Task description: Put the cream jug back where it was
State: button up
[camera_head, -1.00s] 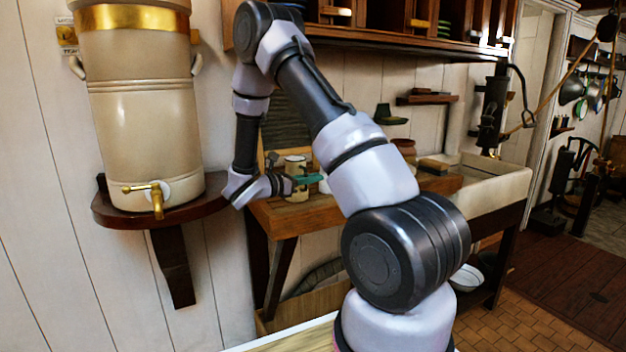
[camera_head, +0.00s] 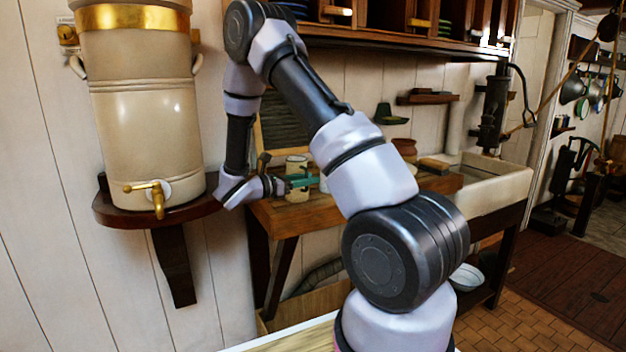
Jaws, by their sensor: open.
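A small cream jug (camera_head: 297,165) with darker bands stands on the wooden counter (camera_head: 284,216), at its left end near the wall. My gripper (camera_head: 304,181) reaches it from the left, low over the counter, with its green fingers level with the jug's body. The fingers are open. They cover part of the jug, and I cannot tell whether they touch it or are around it. The jug looks upright.
A large stoneware water urn (camera_head: 140,120) with a brass tap stands on a wall shelf (camera_head: 112,212) left of my wrist. A pale cup-like thing (camera_head: 324,184), a brown pot (camera_head: 404,147) and a sink (camera_head: 490,185) lie to the right. A cabinet (camera_head: 400,38) hangs above.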

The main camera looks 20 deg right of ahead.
jog(key=a, duration=0.3)
jog(key=s+a, duration=0.1)
jog(key=a, duration=0.5)
jog(key=shift+s+r, duration=0.2)
jog(key=shift+s, duration=0.15)
jog(key=shift+s+r, duration=0.1)
jog(key=shift+r, duration=0.05)
jog(key=s+d+r+m+g+y, duration=0.2)
jog(key=s+r+m+y, duration=0.3)
jog(key=s+m, duration=0.15)
jog(key=s+d+r+m+g+y, duration=0.3)
jog(key=s+r+m+y, duration=0.25)
jog(key=s, duration=0.25)
jog(key=s+a+r+m+t+y, duration=0.8)
jog(key=s+r+m+t, duration=0.1)
jog(key=r+m, duration=0.1)
jog(key=shift+r+m+y, duration=0.2)
jog(key=shift+m+y, duration=0.15)
jog(key=shift+m, duration=0.55)
